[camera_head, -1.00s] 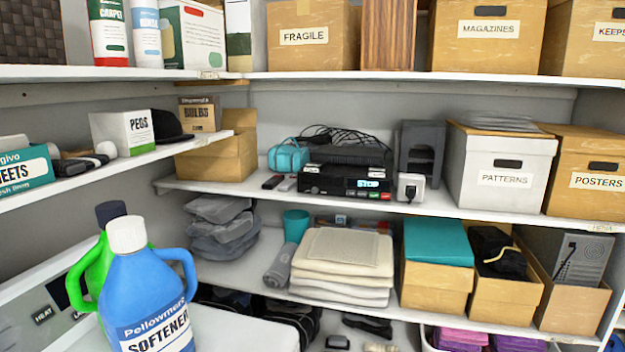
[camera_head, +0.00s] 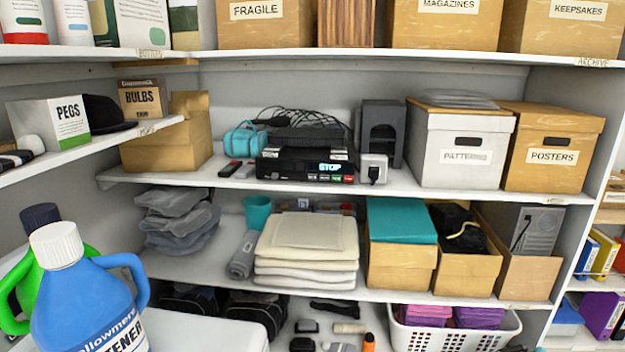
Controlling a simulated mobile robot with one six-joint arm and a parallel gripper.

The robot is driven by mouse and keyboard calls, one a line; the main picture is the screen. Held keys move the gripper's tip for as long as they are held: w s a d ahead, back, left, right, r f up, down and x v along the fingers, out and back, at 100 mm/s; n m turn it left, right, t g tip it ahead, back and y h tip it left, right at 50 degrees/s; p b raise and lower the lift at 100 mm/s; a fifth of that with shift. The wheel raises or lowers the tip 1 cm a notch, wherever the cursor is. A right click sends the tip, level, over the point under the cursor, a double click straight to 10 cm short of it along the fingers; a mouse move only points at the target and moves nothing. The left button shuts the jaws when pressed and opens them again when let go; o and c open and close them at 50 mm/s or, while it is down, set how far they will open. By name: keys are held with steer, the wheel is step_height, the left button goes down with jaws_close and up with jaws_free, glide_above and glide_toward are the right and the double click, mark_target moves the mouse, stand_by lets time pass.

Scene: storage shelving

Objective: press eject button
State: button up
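A black video-player-like device (camera_head: 280,169) sits on the middle shelf, toward the front edge. Its front has a small lit display (camera_head: 329,168) that seems to read "STOP". Below the display is a row of small buttons (camera_head: 330,178), some green and one red at the right end. Their labels are too small to read, so I cannot tell which is eject. A flat dark item (camera_head: 310,140) and a tangle of black cables lie on top of the device. My gripper is not in view.
A white plug adapter (camera_head: 373,168) stands close to the device's right. Remotes (camera_head: 230,168) and a teal case (camera_head: 245,138) are to its left. The upper shelf (camera_head: 370,54) runs above. Softener bottle (camera_head: 85,300) stands front left.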

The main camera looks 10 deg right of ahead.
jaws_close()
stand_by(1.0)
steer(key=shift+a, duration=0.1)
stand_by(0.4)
